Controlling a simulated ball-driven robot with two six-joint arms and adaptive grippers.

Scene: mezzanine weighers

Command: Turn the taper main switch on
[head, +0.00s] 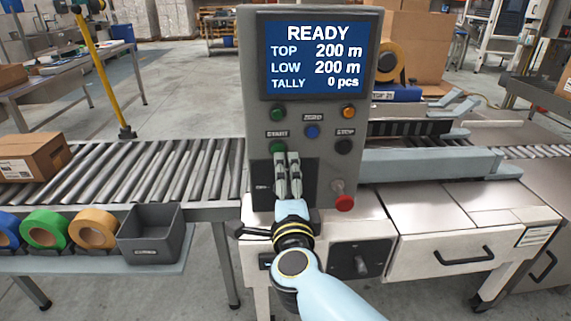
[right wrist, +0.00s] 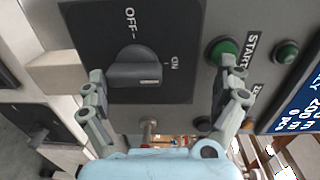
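The main switch (right wrist: 135,68) is a grey rotary knob on a black plate (right wrist: 85,40) marked OFF and ON, in the right wrist view. Its ridge lies crosswise, with the white-marked end at the right, nearer the ON mark than OFF. In the head view my right gripper (head: 288,174) hides the knob; the black plate (head: 311,172) shows around it. In the right wrist view my right gripper (right wrist: 163,95) is open, its fingers apart on either side of the knob, with nothing between the tips; contact cannot be told. My left gripper is out of view.
Above the plate are a lit READY screen (head: 318,54), a green START button (head: 278,148) and a STOP button (head: 344,147). A red mushroom button (head: 344,202) sits at right. Another rotary switch (head: 361,264) is lower down. A roller conveyor (head: 190,172) runs behind, with tape rolls (head: 92,229) in front.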

